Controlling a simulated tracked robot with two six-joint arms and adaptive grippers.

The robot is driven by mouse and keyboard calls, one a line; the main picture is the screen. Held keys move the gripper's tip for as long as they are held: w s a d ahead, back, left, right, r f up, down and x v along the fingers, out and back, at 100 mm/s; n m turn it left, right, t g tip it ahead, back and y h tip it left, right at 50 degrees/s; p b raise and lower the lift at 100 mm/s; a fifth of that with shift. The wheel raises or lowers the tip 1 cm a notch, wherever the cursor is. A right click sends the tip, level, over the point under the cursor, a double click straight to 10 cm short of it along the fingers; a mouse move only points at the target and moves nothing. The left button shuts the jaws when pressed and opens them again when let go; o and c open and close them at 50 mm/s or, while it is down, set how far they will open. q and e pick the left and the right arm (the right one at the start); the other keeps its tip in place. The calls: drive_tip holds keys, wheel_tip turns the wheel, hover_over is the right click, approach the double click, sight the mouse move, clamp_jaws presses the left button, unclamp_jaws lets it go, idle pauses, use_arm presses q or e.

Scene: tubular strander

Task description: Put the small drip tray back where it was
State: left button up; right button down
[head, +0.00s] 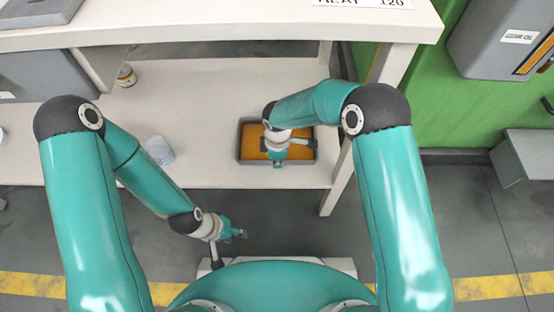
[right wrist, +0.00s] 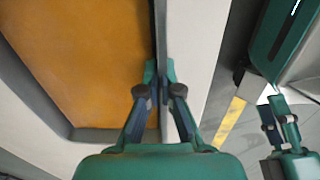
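The small drip tray (head: 250,150) is a grey rectangular tray with an orange-brown inside. It is at the right end of the low shelf under the bench; whether it rests on the shelf or is just above it is hard to tell. My right gripper (head: 278,160) points down at its near rim. In the right wrist view, the tray (right wrist: 90,50) fills the left, and the right gripper's fingers (right wrist: 158,75) are closed on either side of the rim.
The shelf (head: 210,110) also bears a small jar (head: 126,75) at the back left and a whitish cup-like object (head: 160,151) left of the tray. A bench leg (head: 340,178) stands just right of the tray. The bench top (head: 220,22) overhangs the shelf's back.

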drive_tip(key=shift+f, duration=0.25)
drive_tip(key=c, duration=1.2)
unclamp_jaws()
drive_tip(key=shift+c, duration=0.2)
